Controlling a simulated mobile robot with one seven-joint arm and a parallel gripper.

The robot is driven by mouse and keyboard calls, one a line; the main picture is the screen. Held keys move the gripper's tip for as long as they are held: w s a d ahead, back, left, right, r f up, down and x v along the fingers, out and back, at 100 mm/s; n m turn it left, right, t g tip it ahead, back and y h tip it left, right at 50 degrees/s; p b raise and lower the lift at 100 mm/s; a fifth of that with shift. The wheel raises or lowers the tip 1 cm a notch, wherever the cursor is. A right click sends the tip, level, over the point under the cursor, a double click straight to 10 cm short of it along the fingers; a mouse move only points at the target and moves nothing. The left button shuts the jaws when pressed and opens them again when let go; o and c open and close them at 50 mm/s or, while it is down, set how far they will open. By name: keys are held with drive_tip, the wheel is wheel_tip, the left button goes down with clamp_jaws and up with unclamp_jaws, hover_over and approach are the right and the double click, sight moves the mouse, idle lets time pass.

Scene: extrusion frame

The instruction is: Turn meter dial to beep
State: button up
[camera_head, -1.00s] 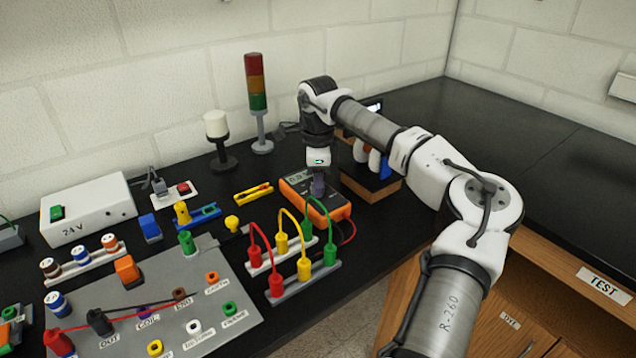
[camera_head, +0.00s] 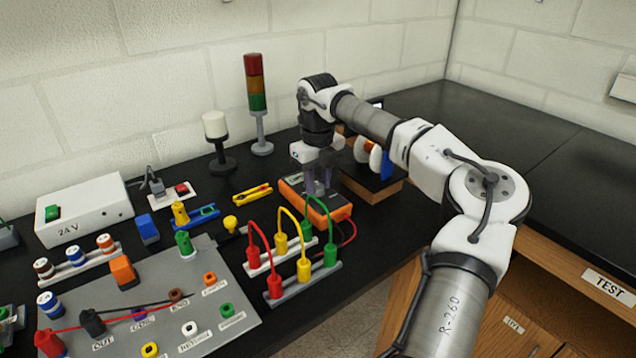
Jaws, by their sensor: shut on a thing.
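The orange multimeter (camera_head: 334,211) lies on the black bench in the middle of the view, behind the rack of coloured leads. My gripper (camera_head: 319,192) points down over the meter's face, with its two dark fingers at the dial. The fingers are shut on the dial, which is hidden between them. The meter's display (camera_head: 293,181) is mostly covered by my gripper, so its reading cannot be made out.
A rack with red, yellow and green leads (camera_head: 281,240) stands just in front of the meter. A wooden block (camera_head: 372,186) with spools is behind right. A stack light (camera_head: 257,95) and white beacon (camera_head: 216,126) stand behind left. The bench at right is clear.

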drive_tip(key=m+b, duration=0.1)
drive_tip(key=m, duration=0.3)
drive_tip(key=shift+m, duration=0.3)
drive_tip(key=m, duration=0.3)
drive_tip(key=shift+m+b, duration=0.35)
drive_tip(key=shift+m, duration=0.05)
drive_tip(key=m+b, duration=0.1)
drive_tip(key=m, duration=0.3)
drive_tip(key=shift+m+b, duration=0.3)
drive_tip(key=shift+m, duration=1.6)
drive_tip(key=o, duration=1)
